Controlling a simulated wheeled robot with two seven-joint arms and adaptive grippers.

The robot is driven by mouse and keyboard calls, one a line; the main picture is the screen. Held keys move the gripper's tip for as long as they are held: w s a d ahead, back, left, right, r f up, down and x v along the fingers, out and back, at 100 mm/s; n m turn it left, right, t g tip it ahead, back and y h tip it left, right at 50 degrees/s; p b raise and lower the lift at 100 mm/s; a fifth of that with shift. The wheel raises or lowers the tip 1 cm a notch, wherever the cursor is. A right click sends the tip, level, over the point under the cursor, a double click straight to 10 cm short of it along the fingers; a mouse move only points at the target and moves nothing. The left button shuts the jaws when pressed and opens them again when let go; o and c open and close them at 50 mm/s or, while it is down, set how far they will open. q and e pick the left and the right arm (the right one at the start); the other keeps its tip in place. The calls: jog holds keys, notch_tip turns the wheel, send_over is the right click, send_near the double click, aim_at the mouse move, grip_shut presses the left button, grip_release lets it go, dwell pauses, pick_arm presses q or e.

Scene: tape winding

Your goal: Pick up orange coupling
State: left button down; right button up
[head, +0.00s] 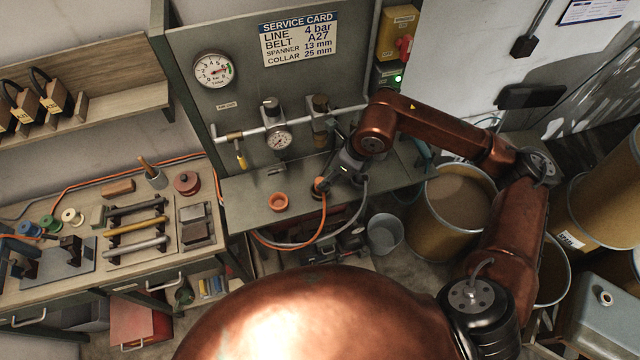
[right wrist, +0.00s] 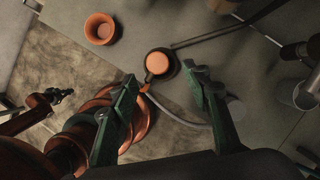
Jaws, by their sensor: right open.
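The orange coupling (head: 320,185) stands on the grey bench shelf below the gauge panel, where the orange hose ends. In the right wrist view, its round orange top (right wrist: 157,64) sits inside a dark ring. My right gripper (head: 331,182) is beside it in the head view. In the right wrist view, the green fingers of my right gripper (right wrist: 162,75) are spread apart, with the coupling just beyond and between their tips. I cannot tell whether they touch it. Nothing shows held. My left gripper is not in view.
An orange cup (head: 278,201) stands left of the coupling and also shows in the right wrist view (right wrist: 100,28). A grey hose (head: 362,205) hangs close by. A pipe with a gauge (head: 279,140) runs above the shelf. A grey bucket (head: 384,233) stands below.

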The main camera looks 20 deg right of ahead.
jog(key=p+x, duration=0.1)
jog(key=x, duration=0.4)
jog(key=shift+a+f, duration=0.2)
jog(key=shift+f, duration=0.15)
jog(key=shift+c, duration=0.6)
jog(key=shift+w, duration=0.1)
grip_shut()
